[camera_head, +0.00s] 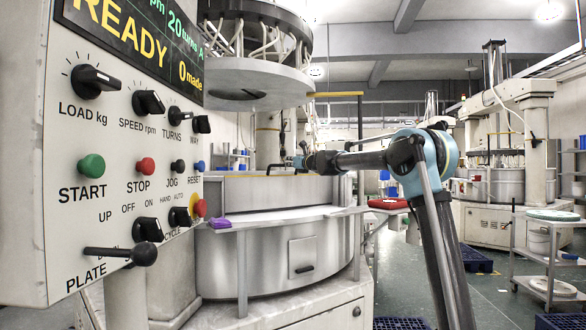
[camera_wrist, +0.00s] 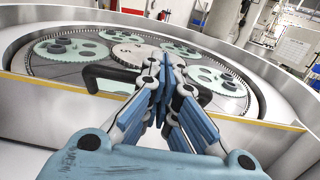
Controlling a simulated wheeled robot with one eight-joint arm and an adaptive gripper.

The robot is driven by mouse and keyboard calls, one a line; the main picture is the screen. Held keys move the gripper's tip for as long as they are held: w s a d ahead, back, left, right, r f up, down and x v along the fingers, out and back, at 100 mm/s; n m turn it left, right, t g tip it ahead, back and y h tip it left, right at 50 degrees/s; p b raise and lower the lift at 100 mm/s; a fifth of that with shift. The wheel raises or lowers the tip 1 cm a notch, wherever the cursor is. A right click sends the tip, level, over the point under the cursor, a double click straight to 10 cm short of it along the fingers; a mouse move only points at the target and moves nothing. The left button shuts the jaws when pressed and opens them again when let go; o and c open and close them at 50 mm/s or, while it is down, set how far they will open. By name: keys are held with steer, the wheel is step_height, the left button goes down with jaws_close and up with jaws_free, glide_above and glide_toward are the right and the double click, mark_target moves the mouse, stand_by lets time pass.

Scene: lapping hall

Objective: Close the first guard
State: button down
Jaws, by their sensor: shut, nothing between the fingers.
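The guard is a pale panel with a yellow edge (camera_head: 235,188) along the front of the round lapping machine; its yellow edge also crosses the wrist view (camera_wrist: 40,84). A black bar handle (camera_wrist: 98,74) rises at that edge, partly hidden behind my fingers. My gripper (camera_wrist: 164,62) is shut and empty, its blue fingertips together in front of or over the handle; contact cannot be told. In the head view my gripper (camera_head: 291,161) is small, just above the guard, at the end of my arm reaching in from the right.
A control panel (camera_head: 120,170) with knobs and buttons fills the left. The upper plate (camera_head: 258,80) hangs raised above the machine. Green carriers (camera_wrist: 72,50) lie on the lower plate. A purple item (camera_head: 220,223) lies on the front ledge. A trolley (camera_head: 545,250) stands right.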

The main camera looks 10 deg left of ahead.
steer(key=shift+a, duration=0.15)
steer(key=s+d+r, duration=0.6)
steer(key=d+r, duration=0.1)
steer(key=r, duration=0.2)
steer(key=shift+s, duration=0.25)
